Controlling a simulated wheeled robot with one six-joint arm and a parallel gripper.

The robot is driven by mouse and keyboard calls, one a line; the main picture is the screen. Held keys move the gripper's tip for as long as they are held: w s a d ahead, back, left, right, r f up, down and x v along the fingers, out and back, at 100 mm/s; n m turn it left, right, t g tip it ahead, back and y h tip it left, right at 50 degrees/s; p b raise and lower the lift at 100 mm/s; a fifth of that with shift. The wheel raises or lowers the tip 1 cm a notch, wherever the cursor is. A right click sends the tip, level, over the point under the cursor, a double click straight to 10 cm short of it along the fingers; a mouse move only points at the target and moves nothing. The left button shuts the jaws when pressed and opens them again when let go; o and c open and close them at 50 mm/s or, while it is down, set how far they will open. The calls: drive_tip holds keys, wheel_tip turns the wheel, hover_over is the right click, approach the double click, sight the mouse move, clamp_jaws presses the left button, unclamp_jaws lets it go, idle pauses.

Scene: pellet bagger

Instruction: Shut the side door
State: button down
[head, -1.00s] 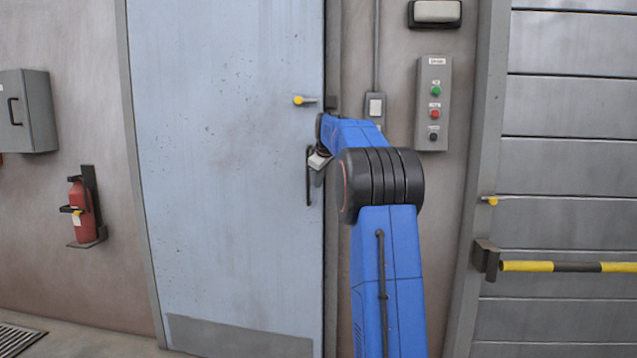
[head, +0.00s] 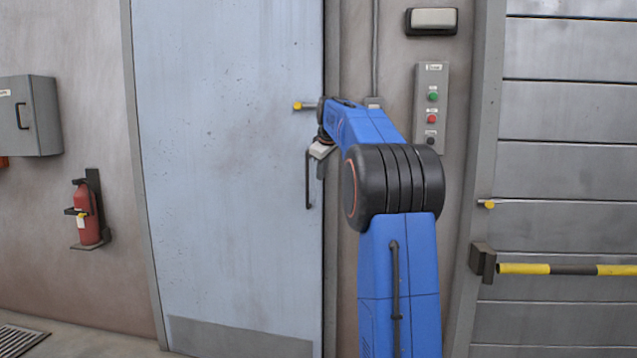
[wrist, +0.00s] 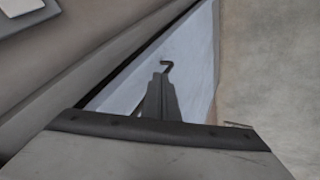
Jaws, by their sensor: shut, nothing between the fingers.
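The side door (head: 230,180) is a tall light-blue panel left of my arm in the head view. Its right edge runs beside the frame with a dark line between; I cannot tell whether it is fully shut. A black pull handle (head: 308,180) and a yellow-tipped lever (head: 299,106) sit near that edge. My gripper (head: 320,166) is at the door's right edge, just right of the pull handle, partly hidden by my wrist. In the wrist view my shut, empty gripper (wrist: 162,78) points toward the blue door (wrist: 195,55), with a dark hooked bar (wrist: 167,65) just beyond the fingertips. Contact is unclear.
A button panel (head: 431,105) and a lamp (head: 431,21) are on the wall right of the door. A shutter (head: 570,100) with a yellow-black bar (head: 570,269) stands further right. A fire extinguisher (head: 86,215) and grey box (head: 30,115) are at left.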

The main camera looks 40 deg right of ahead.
drive_tip(key=a+f, duration=0.4)
drive_tip(key=a, duration=0.3)
drive_tip(key=d+r+x, duration=0.1)
drive_tip(key=d+x, duration=0.1)
drive_tip(key=x, duration=1)
drive_tip(key=shift+w+n, duration=0.3)
drive_tip(key=shift+w, duration=0.1)
drive_tip(key=shift+d, duration=0.2)
